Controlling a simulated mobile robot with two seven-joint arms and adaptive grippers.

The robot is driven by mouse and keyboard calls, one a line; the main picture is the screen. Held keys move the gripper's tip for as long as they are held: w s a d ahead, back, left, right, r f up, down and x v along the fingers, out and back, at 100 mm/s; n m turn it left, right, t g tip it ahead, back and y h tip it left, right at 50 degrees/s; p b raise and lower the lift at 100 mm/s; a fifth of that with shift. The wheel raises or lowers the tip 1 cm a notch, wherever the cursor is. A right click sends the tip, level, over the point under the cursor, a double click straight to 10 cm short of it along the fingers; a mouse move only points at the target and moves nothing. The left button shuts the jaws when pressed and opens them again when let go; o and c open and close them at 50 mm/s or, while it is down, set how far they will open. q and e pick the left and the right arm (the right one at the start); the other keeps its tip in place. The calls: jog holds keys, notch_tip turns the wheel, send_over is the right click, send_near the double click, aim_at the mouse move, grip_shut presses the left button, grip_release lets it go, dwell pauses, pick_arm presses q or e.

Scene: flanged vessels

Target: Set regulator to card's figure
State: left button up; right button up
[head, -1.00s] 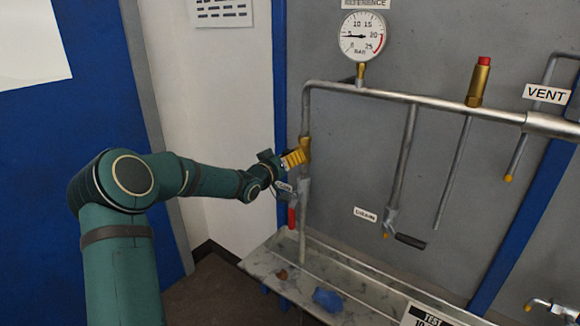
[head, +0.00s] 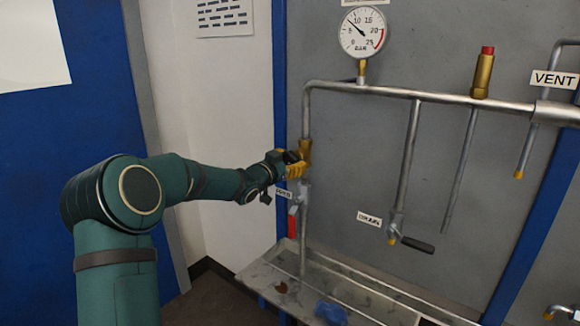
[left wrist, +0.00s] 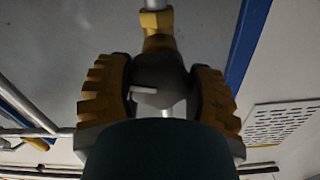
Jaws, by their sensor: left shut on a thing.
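The brass regulator (head: 305,150) sits on the vertical pipe at the left of the panel. My left gripper (head: 292,168), with yellow finger pads, is shut on its dark knob. In the left wrist view the knob (left wrist: 160,78) lies between the two pads, with a pale bar on its face and the brass body (left wrist: 157,28) beyond it. The round reference gauge (head: 363,32), marked in bar, has its needle pointing up and left, between 5 and 10. No card figure is readable. My right gripper is not in view.
A red-handled valve (head: 292,225) hangs just below the regulator. A drain valve (head: 398,228) with a black handle, a red-capped brass fitting (head: 482,75) and a VENT label (head: 554,79) are to the right. A grey tray (head: 258,278) holds a blue cloth (head: 330,313).

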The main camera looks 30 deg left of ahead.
pick_arm(q)
jog(key=shift+m, duration=0.3)
jog(key=o, duration=1.2)
jog(key=shift+s, duration=0.1)
jog(key=s, duration=0.8)
jog(key=s+a, duration=0.1)
jog(key=s, duration=0.3)
jog(key=shift+w, duration=0.1)
